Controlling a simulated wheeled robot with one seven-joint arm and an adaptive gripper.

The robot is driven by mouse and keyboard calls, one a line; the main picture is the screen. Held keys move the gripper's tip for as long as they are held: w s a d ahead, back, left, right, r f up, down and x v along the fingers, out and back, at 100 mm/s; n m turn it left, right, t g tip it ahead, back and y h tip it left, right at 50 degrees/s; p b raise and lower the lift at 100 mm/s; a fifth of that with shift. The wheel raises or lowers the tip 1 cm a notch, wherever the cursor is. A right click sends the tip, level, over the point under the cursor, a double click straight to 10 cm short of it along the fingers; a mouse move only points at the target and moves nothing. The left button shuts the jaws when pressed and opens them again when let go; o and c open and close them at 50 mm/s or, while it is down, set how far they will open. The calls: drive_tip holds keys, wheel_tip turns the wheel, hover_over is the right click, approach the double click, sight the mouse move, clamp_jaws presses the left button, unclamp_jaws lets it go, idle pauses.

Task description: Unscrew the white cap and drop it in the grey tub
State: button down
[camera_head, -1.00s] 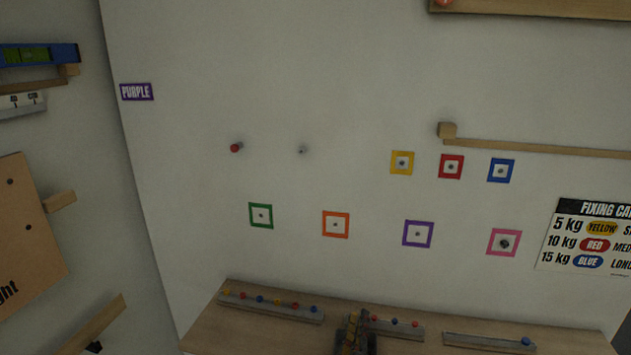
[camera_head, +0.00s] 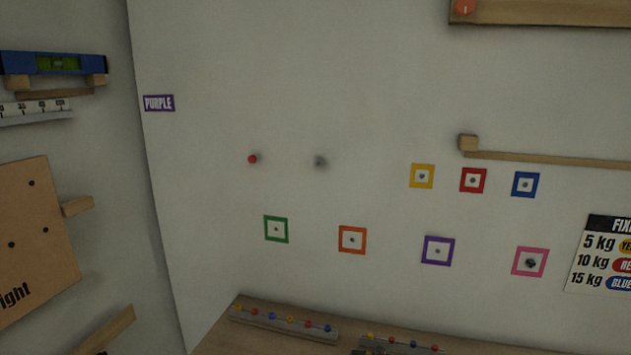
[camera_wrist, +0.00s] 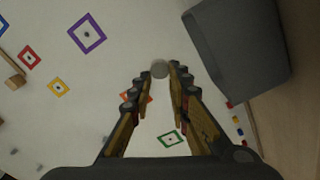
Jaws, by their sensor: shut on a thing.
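My gripper (camera_wrist: 158,78) shows in the wrist view with its two yellow-and-black fingers closed on a round, pale white cap (camera_wrist: 159,69) at the fingertips. The cap appears held clear of the wall, though its depth is hard to judge. The grey tub (camera_wrist: 240,40) stands close by, to the right of the cap in the wrist view. Its inside is not visible from here. Neither the cap nor the tub can be made out in the head view.
The wall carries a red knob (camera_head: 253,158), a small grey peg (camera_head: 320,162) and several coloured square frames, such as the purple one (camera_head: 438,250). A wooden bench (camera_head: 225,335) below holds rails with coloured beads. A wooden ledge (camera_head: 560,160) juts out at right.

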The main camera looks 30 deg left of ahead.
drive_tip(key=c, duration=1.6)
unclamp_jaws()
drive_tip(key=v, duration=1.2)
